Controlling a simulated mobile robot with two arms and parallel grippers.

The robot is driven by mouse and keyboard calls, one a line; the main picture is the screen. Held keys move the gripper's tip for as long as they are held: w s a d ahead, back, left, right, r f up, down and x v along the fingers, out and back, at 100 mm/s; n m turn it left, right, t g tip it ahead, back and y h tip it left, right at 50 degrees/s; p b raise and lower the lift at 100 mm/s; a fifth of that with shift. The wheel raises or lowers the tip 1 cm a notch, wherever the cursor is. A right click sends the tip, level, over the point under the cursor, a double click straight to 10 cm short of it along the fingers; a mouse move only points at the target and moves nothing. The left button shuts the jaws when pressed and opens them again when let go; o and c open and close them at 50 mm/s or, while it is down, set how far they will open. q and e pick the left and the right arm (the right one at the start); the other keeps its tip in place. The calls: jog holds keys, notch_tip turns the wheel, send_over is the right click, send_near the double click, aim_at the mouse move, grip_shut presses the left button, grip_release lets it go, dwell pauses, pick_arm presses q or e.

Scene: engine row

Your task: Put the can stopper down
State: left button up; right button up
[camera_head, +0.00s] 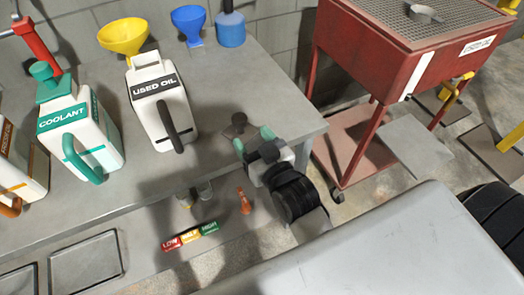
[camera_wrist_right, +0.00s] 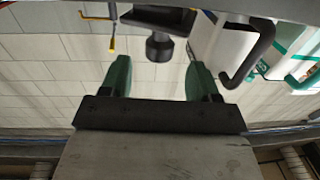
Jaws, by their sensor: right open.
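The can stopper (camera_head: 239,121) is a dark knob standing on a dark square piece (camera_head: 240,131) on the grey bench top, near its right front corner. It also shows in the right wrist view as a dark round knob (camera_wrist_right: 160,46). My right gripper (camera_head: 252,139) is open, with its green fingertips apart and the stopper just beyond them. In the right wrist view the gripper's fingers (camera_wrist_right: 160,78) have nothing between them. The white used oil can (camera_head: 150,112) stands to the left on the bench, with no stopper visible on its neck. My left gripper is not in view.
A coolant can (camera_head: 80,128) with a green stopper stands farther left. A yellow funnel (camera_head: 123,36), a blue funnel (camera_head: 189,24) and a blue bottle (camera_head: 231,30) are at the back. A red cabinet (camera_head: 385,50) stands right of the bench. Bench top behind the stopper is clear.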

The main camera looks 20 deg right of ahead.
jog(key=shift+s+d, duration=0.2)
jog(key=shift+s, duration=1.9)
notch_tip(320, 180, down, 20)
jog(key=a+g, duration=0.2)
jog(key=g, duration=0.3)
jog(key=s+d+f+n+g, duration=0.15)
jog(key=s+f, duration=0.25)
jog(key=f, duration=0.5)
jog(key=s+f+g, duration=0.3)
jog(key=s+f, duration=0.2)
jog(key=f, duration=0.5)
jog(key=s+d+f+g+h, duration=0.1)
jog(key=s+d+f+g, duration=0.2)
jog(key=s+f, duration=0.4)
jog(key=s+d+f+g, duration=0.4)
jog(key=s+f, duration=0.4)
jog(key=s, duration=0.7)
jog(key=shift+s+d+h, duration=0.4)
jog(key=shift+d, duration=0.15)
jog(key=shift+g, duration=0.25)
